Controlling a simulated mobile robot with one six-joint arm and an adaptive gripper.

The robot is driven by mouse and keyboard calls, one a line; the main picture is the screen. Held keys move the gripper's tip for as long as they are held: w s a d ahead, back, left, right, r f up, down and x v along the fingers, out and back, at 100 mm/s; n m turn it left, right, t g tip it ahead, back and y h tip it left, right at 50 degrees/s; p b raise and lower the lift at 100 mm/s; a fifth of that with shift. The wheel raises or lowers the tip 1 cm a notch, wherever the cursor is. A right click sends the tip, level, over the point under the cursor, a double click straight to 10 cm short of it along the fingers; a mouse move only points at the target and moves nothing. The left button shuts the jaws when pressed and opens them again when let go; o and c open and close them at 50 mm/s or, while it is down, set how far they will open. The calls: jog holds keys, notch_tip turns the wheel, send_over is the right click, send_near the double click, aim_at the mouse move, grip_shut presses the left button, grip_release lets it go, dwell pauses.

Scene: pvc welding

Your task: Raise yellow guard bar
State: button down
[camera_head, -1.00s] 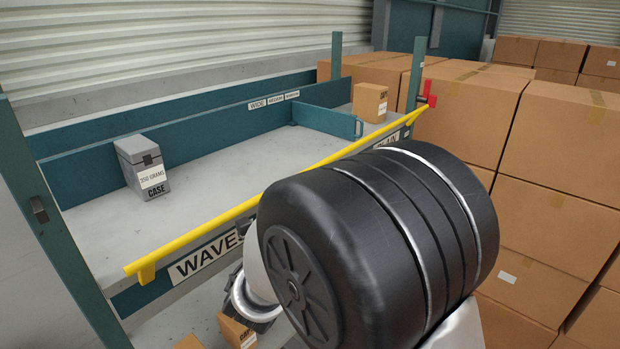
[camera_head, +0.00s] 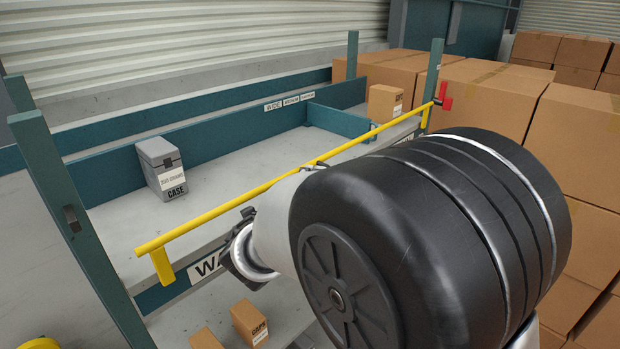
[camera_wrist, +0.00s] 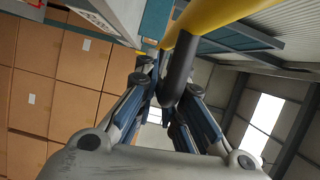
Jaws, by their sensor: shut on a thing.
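The yellow guard bar (camera_head: 215,213) runs along the front of the upper shelf (camera_head: 130,225) in the head view, a little above its front edge. A short yellow tab (camera_head: 162,266) hangs from its left end. The bar's right end is near a red bracket (camera_head: 444,97) on the right post. In the wrist view the yellow bar (camera_wrist: 205,14) crosses the top, with a dark handle (camera_wrist: 177,72) coming down from it. My gripper (camera_wrist: 165,75) is shut on this handle. In the head view my black arm joint hides most of the gripper and part of the bar.
A grey case (camera_head: 162,168) and a cardboard box (camera_head: 385,103) stand on the upper shelf. Small boxes (camera_head: 249,320) sit on the lower shelf. A teal post (camera_head: 75,225) stands at the left. Stacked cartons (camera_head: 580,160) fill the right side.

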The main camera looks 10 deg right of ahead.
jog(key=shift+r, duration=0.15)
jog(key=c, duration=1.7)
grip_release()
jog(key=v, duration=1.2)
jog(key=shift+d, duration=0.1)
